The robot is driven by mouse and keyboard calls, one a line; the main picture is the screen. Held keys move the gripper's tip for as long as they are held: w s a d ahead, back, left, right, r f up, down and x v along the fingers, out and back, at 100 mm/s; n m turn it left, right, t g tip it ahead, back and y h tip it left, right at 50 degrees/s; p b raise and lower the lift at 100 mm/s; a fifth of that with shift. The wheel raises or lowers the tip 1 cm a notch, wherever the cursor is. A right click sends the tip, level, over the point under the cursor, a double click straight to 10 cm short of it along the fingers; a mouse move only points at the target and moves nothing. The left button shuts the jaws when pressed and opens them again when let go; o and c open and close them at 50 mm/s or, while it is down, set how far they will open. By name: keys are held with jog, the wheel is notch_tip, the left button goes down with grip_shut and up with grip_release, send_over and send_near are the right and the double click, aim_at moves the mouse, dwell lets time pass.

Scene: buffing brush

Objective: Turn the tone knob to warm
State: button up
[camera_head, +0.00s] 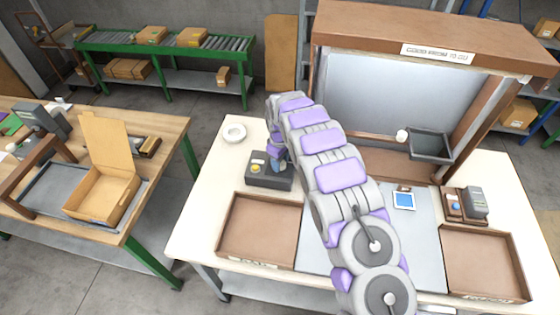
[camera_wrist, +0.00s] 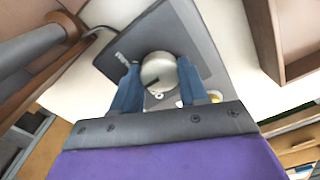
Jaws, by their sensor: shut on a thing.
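The tone knob (camera_wrist: 158,68) is a round silvery knob with a dark pointer line towards its lower left in the wrist view. It stands on a dark control box (camera_wrist: 118,58), which also shows in the head view (camera_head: 262,182) on the cream worktable. My gripper (camera_wrist: 158,75) has its two blue fingers shut on opposite sides of the knob. In the head view my gripper (camera_head: 277,162) is over the right part of the box and hides the knob. Small markings lie beside the knob; I cannot read them.
A yellow button (camera_head: 256,169) is on the box's left part. A white ring-shaped item (camera_head: 234,132) lies behind it. An empty brown tray (camera_head: 230,238) is in front. A grey mat (camera_head: 312,255) and a wooden-framed booth (camera_head: 440,38) are to the right.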

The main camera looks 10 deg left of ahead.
jog(key=shift+m, duration=0.4)
jog(key=m+p, duration=0.1)
jog(key=m, duration=0.2)
jog(key=shift+r+m, duration=0.1)
jog(key=shift+m, duration=0.3)
jog(key=m+p, duration=0.1)
jog(key=m, duration=0.4)
jog(key=shift+m, duration=0.3)
jog(key=o, duration=1.1)
jog(key=shift+c, duration=0.2)
notch_tip(320, 180, up, 17)
jog(key=p, duration=0.1)
jog(key=shift+w, duration=0.1)
